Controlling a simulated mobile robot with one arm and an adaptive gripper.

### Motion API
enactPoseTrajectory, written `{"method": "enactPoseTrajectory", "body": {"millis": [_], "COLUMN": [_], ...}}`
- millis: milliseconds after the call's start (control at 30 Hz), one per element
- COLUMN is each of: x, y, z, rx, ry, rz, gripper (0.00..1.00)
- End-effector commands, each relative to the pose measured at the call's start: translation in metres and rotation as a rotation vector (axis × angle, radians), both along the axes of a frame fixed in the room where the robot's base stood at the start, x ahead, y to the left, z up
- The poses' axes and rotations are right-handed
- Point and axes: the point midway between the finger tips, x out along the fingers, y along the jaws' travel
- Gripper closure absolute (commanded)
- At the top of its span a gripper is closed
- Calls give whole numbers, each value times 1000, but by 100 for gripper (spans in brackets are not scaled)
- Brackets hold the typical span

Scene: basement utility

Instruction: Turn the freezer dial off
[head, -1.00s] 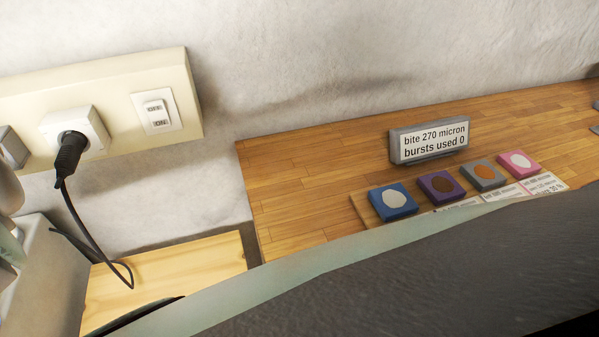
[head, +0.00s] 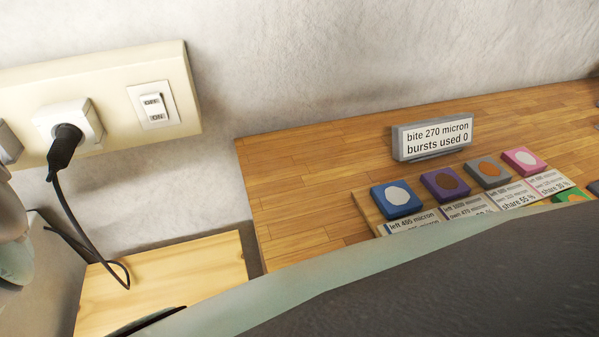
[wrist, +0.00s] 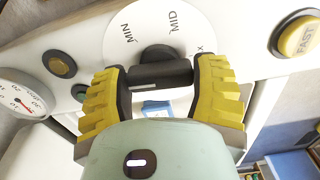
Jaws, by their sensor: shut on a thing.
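The freezer dial is in the wrist view: a round white plate (wrist: 140,25) marked MIN and MID, with an X showing at the right. Its dark bar-shaped knob (wrist: 160,75) sits between the yellow fingers of my gripper (wrist: 161,81), which is shut on it. A small blue patch (wrist: 156,108) shows just below the knob. The rest of the dial is hidden behind the fingers and gripper body, and I see no OFF mark on it. The dial is not in the head view.
In the wrist view, a yellow FAST button (wrist: 299,38) is right of the dial and a round gauge (wrist: 22,95) is at the left. In the head view, a plug (head: 66,142) and an OFF/ON switch (head: 153,106) are on the wall, beside a wooden counter (head: 300,165) with coloured tiles.

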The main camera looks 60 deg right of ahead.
Motion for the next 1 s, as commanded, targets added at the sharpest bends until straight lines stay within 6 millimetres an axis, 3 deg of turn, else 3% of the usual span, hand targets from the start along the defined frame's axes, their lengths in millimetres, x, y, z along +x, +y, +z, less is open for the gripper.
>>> {"method": "enactPoseTrajectory", "body": {"millis": [767,800,1000], "x": [0,0,0], "y": [-1,-1,-1], "z": [0,0,0], "rx": [-1,0,0], "ry": [2,1,0], "rz": [94,94,93], "gripper": [73,30,10]}}
